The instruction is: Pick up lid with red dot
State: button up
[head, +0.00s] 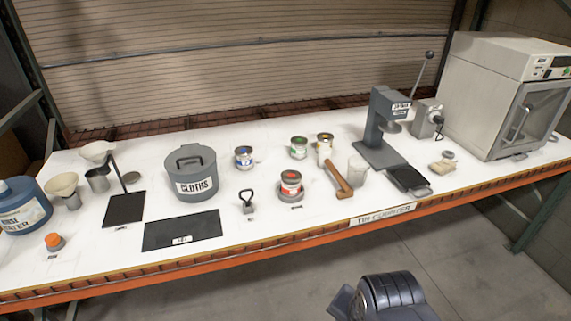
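A small tin (291,188) with a white and red label stands near the middle of the white counter. Its top, the lid with the red dot (291,175), faces up and sits on the tin. A round grey base or dish (285,198) shows under the tin. My gripper's fingers do not show. A dark grey part of my arm is at the bottom, in front of the counter and well apart from the tin.
A wooden-handled tool (338,180) and clear cup (358,171) are to the right. A hook-like tool (248,202) and grey cloths bin (190,174) are left.

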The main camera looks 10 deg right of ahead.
aim_at(290, 176)
jog(key=i+l+u, duration=0.6)
jog(key=i+l, duration=0.25)
jog(key=i+l+u, duration=0.3)
jog(key=l, duration=0.3)
jog(key=i, duration=0.05)
